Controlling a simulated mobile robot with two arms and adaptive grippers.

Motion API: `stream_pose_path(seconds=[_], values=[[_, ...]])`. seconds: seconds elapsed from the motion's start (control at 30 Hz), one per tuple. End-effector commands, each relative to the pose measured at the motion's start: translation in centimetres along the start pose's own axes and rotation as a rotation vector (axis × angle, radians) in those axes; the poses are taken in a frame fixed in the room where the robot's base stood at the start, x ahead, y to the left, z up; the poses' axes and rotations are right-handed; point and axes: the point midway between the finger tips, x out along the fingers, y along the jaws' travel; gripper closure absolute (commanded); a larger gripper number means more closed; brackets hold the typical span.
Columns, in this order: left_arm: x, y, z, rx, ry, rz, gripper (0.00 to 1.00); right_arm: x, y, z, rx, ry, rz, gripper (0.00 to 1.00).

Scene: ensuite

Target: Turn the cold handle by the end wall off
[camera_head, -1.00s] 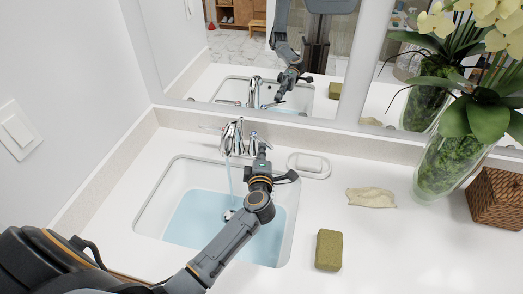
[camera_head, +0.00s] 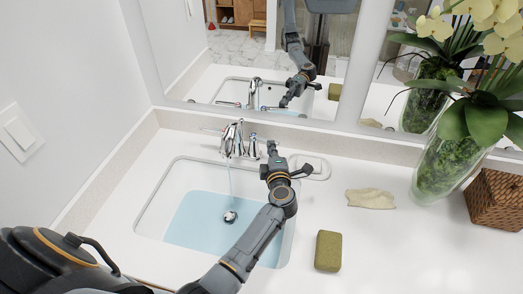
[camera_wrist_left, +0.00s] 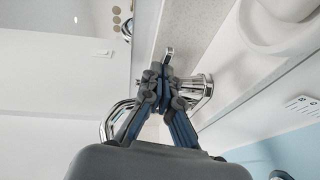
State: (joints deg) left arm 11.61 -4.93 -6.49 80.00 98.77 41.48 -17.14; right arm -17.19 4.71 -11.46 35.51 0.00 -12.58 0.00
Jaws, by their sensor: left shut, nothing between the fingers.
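The cold handle (camera_head: 210,128) by the end wall is a small chrome lever left of the chrome spout (camera_head: 233,138), pointing toward the left wall. A thin water stream (camera_head: 230,178) falls from the spout into the basin. The other chrome handle (camera_head: 253,146) stands right of the spout. My left gripper (camera_head: 272,150) is shut and empty, just right of that other handle and apart from the cold handle. In the left wrist view its closed fingers (camera_wrist_left: 165,75) overlap chrome tap parts (camera_wrist_left: 198,90); contact cannot be told. My right gripper is not seen.
The white sink (camera_head: 160,200) holds blue-looking water. A soap dish (camera_head: 318,172), a cloth (camera_head: 371,198), a green sponge (camera_head: 328,250), a glass vase (camera_head: 440,165) and a basket (camera_head: 497,200) stand to the right. The mirror (camera_head: 240,50) is behind, the end wall (camera_head: 60,90) left.

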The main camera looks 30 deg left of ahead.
Motion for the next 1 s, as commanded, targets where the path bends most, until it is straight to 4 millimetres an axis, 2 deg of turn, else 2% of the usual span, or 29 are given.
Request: stream_pose_path(seconds=[0.4,1.0], values=[[1.2,0.3,1.4,0.0,0.0,0.0,1.0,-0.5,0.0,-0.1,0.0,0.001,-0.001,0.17],[1.4,0.4,1.6,-0.001,-0.002,0.002,1.0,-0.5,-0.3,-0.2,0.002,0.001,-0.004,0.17]])
